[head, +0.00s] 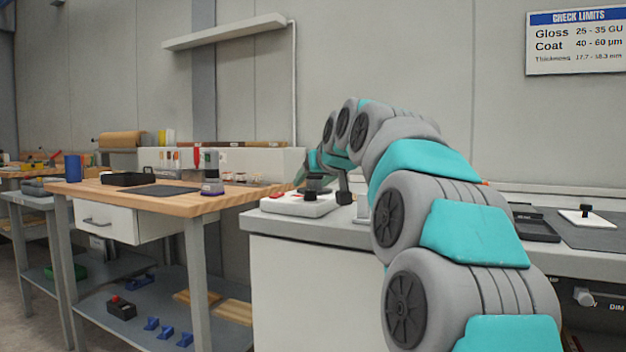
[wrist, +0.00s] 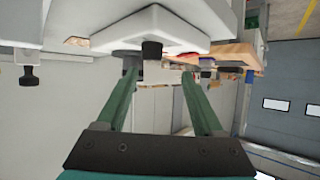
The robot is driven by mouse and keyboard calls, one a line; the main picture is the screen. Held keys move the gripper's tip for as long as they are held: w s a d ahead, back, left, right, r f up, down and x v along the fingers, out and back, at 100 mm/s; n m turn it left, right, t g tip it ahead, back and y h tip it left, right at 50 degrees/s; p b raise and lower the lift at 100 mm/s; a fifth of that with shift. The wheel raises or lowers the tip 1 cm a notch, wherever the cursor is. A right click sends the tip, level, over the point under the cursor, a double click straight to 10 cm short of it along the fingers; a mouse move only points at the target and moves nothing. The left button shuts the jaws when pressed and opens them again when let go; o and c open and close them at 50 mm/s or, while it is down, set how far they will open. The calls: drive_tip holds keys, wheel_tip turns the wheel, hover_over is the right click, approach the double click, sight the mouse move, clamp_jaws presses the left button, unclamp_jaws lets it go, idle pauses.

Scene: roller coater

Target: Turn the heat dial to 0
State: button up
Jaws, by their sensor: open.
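A white box (head: 300,206) with a red button (head: 277,195) sits on a grey-topped cabinet in the head view. My gripper is above the box there, small and partly hidden by my own arm. In the wrist view, my gripper (wrist: 157,74) is open, its two green fingers apart. A black knob (wrist: 151,50) on the white box (wrist: 160,22) shows between and just beyond the fingertips. Whether the fingers touch it, I cannot tell. No label or pointer for heat is readable on it, so its setting is unclear.
A second black knob (head: 586,209) stands on a white plate at the right, and another knob (head: 584,299) is on the front below it. A wooden bench (head: 150,197) with tools and a tray (head: 128,179) stands left. A wall shelf (head: 225,33) hangs above.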

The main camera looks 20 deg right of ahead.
sight(311, 191)
drive_tip(key=shift+s+a+r+m+h+p, duration=0.1)
drive_tip(key=shift+a+m+h+p, duration=0.1)
drive_tip(key=shift+m+h+p, duration=0.3)
drive_tip(key=shift+s+a+r+m+h+p, duration=0.1)
drive_tip(key=shift+a+m+h+p, duration=0.1)
drive_tip(key=shift+m+h+p, duration=0.3)
drive_tip(key=shift+s+f+m+h+p, duration=0.25)
drive_tip(key=shift+f+h, duration=0.2)
drive_tip(key=shift+h, duration=0.35)
drive_tip(key=shift+p+x, duration=0.4)
drive_tip(key=shift+x, duration=3.55)
clamp_jaws()
